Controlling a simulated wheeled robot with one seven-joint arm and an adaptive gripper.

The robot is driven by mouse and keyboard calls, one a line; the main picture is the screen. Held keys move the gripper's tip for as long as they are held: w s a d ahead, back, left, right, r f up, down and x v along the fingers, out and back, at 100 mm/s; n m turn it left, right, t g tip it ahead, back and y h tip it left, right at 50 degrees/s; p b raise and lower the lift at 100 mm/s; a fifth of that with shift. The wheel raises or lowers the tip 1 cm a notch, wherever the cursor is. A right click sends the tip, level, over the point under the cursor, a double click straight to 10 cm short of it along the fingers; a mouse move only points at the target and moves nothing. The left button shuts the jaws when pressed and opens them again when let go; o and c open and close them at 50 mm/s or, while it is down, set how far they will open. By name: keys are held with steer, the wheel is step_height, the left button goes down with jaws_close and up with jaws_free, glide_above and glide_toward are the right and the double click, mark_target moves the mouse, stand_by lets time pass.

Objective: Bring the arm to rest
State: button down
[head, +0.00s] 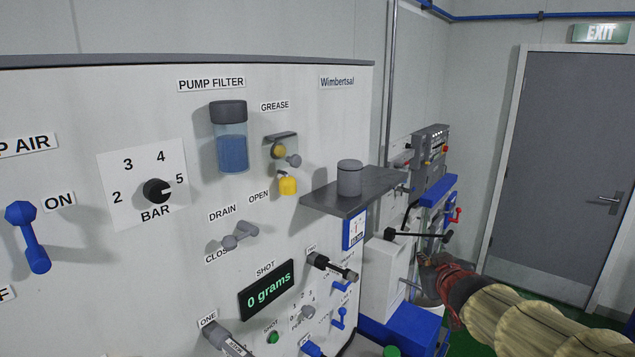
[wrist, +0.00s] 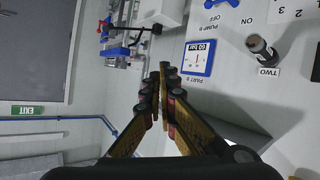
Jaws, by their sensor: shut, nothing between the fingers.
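My arm (head: 510,315) in its beige ribbed sleeve reaches in from the lower right in the head view. My gripper (head: 430,274) is at its far end, in front of the right end of the panel area, partly dark and hard to make out there. In the wrist view my gripper (wrist: 160,78) shows its two fingers brought together at the tips, with nothing between them. It is in the air and appears to touch nothing.
The white panel (head: 90,110) with levers, knobs and a shot display (head: 267,289) fills the left. A grey shelf (head: 350,195) carrying a grey canister (head: 349,178) juts from it. A blue box (head: 405,328) stands low by the arm. A grey door (head: 560,170) is at right.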

steer(key=s+d+f+m+g+h+b, duration=0.15)
steer(key=s+f+g+b, duration=0.3)
steer(key=s+f, duration=0.9)
steer(key=s+a+f+g+y+b, duration=0.1)
steer(key=s+a+f+b, duration=0.3)
steer(key=s, duration=0.6)
steer(key=s+a+f+g+y+b, duration=0.1)
steer(key=s+a+f+b, duration=0.3)
steer(key=s+f+b, duration=0.5)
steer(key=shift+s+f+g, duration=0.65)
steer(key=shift+s+f, duration=0.15)
steer(key=shift+s, duration=0.45)
steer(key=shift+y, duration=0.25)
